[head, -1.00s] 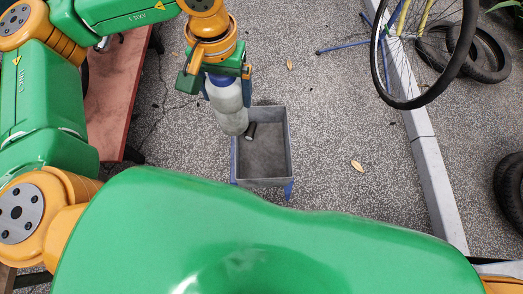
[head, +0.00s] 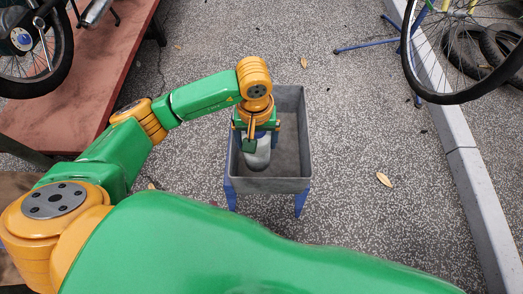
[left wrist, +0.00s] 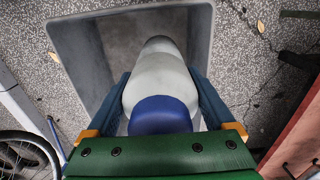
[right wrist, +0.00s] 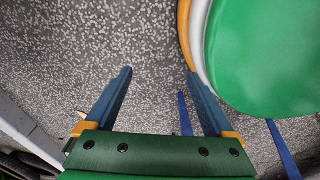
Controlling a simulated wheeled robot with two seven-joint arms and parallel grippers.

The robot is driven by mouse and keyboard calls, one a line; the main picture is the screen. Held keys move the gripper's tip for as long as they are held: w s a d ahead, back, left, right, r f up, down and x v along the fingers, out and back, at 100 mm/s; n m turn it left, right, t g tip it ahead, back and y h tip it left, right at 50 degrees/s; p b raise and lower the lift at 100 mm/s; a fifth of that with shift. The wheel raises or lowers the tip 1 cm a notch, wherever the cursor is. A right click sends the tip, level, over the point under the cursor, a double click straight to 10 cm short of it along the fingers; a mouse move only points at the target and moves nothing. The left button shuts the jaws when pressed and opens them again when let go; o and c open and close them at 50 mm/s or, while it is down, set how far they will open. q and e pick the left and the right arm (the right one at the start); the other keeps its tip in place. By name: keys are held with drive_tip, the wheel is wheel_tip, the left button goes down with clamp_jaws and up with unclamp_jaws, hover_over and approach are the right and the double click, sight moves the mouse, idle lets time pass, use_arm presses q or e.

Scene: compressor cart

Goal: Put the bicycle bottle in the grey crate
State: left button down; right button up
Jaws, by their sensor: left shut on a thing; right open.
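The bicycle bottle (head: 258,155) is pale grey-white with a blue end, which shows in the left wrist view (left wrist: 160,112). My left gripper (head: 257,140) is shut on it, one blue finger on each side. The bottle is over or inside the left part of the grey crate (head: 292,184), tilted in the head view. I cannot tell whether it touches the crate floor. The crate's rim also shows in the left wrist view (left wrist: 70,45). My right gripper (right wrist: 155,95) is open and empty over the speckled ground. It is not visible in the head view.
The crate stands on blue legs (head: 300,203). A reddish platform (head: 95,95) with a motorcycle (head: 35,60) is at left. A bicycle wheel (head: 408,60), blue stand leg (head: 365,46), kerb (head: 478,190) and loose tyres (head: 470,55) are at right. Ground between is mostly clear.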

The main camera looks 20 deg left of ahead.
sight(258, 162)
use_arm(q)
wheel_tip(258, 162, down, 4)
drive_tip(key=shift+f+b, duration=0.15)
drive_tip(key=shift+b, duration=0.25)
drive_tip(key=shift+f, duration=0.4)
drive_tip(key=shift+r, duration=0.1)
use_arm(e)
drive_tip(key=shift+w+d+f, duration=0.1)
drive_tip(key=shift+d+f, duration=0.45)
drive_tip(key=shift+d, duration=0.05)
use_arm(q)
drive_tip(key=shift+f, duration=0.2)
use_arm(e)
drive_tip(key=shift+f, duration=0.1)
use_arm(q)
unclamp_jaws()
drive_tip(key=shift+r, duration=0.1)
use_arm(e)
drive_tip(key=shift+a, duration=0.15)
